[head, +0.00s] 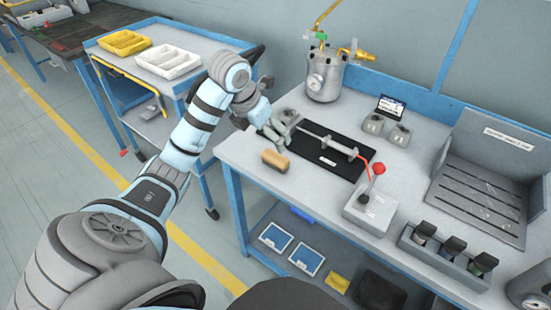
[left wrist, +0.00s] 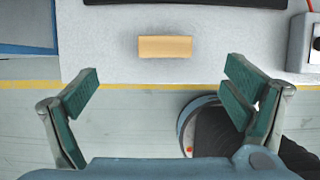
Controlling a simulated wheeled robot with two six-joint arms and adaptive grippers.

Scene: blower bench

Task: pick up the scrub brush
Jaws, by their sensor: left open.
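The scrub brush (head: 275,160) shows as a tan block lying on the grey bench top near its front left edge. In the left wrist view the scrub brush (left wrist: 165,47) lies crosswise, ahead of the fingers and roughly centred between them. My left gripper (head: 282,128) is over the bench, just behind the brush and apart from it. In the left wrist view its green-padded fingers (left wrist: 163,75) are spread wide with nothing between them. My right gripper is not in view.
A black mat (head: 335,163) with a metal rod lies behind the brush. A grey box with a red-knobbed lever (head: 368,211) stands to the right. A metal pot (head: 323,82) stands at the back. A blue cart (head: 207,47) with yellow and white trays stands left of the bench.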

